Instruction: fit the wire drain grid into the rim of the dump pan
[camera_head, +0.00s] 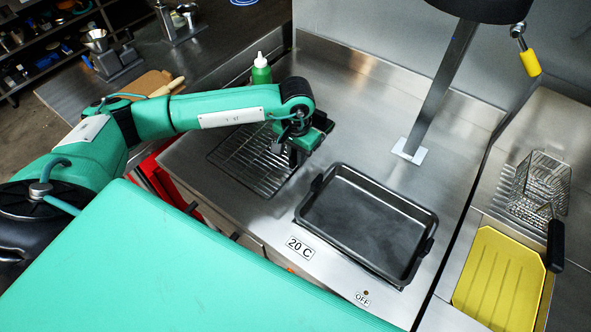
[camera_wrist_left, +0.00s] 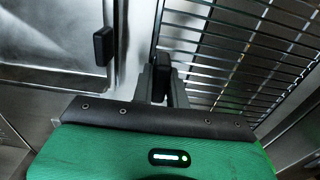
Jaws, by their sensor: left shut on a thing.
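The wire drain grid (camera_head: 240,172) lies left of the black rectangular pan, over the steel counter; I cannot tell whether it touches it. The black pan (camera_head: 318,216) is the likely dump pan; it has raised walls and a handle at each short end. My left gripper (camera_head: 292,155) is at the grid's right edge, shut on it. In the left wrist view the gripper's fingers (camera_wrist_left: 161,78) close at the near edge of the grid (camera_wrist_left: 235,55). The pan's rim (camera_wrist_left: 104,75) shows to the left, apart from the grid. The arm hides part of the grid in the head view.
A green bottle (camera_head: 261,72) stands behind the gripper. A steel post (camera_head: 437,95) rises behind the pan. A wire basket (camera_head: 540,185) and a yellow ridged surface (camera_head: 498,280) are at the right.

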